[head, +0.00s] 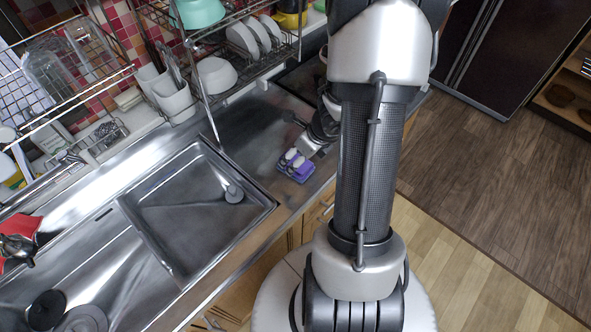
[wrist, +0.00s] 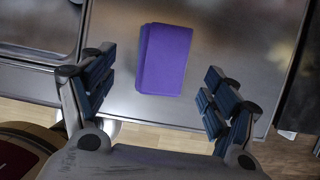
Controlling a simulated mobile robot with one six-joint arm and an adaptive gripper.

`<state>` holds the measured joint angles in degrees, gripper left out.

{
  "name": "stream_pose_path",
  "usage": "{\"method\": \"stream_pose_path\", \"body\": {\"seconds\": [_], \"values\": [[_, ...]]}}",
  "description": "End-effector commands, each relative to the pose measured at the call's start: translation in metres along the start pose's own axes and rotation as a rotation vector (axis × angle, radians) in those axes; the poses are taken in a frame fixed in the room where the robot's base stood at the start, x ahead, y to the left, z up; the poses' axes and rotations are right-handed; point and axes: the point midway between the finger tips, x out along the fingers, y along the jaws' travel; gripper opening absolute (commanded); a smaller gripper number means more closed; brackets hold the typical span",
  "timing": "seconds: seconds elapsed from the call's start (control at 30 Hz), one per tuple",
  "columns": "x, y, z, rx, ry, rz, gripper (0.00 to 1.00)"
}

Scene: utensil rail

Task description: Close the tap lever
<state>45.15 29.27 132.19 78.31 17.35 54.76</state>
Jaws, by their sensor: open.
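I cannot clearly make out the tap lever in either view. In the head view, a small metal fitting at the left behind the sink may be part of the tap, but I cannot tell. The steel sink (head: 190,225) is left of my arm. My gripper (wrist: 160,88) is open, with its dark blue finger pads wide apart and nothing between them. It is over the counter right of the sink, by a purple block (wrist: 165,58). The block lies on the steel counter just beyond the fingertips in the wrist view. In the head view, my gripper (head: 294,163) partly hides the block.
A wire dish rack (head: 203,85) with plates and bowls hangs over the back of the counter. The counter (head: 250,135) around the block is mostly clear.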

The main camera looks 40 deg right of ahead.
Motion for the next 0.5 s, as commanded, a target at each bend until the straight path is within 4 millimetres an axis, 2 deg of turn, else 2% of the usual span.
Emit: {"method": "stream_pose_path", "body": {"seconds": [0.23,0.5], "values": [[0.014,-0.002,-0.002,-0.002,0.0,0.0,0.8],[0.054,-0.005,-0.007,-0.003,0.0,0.001,0.8]]}}
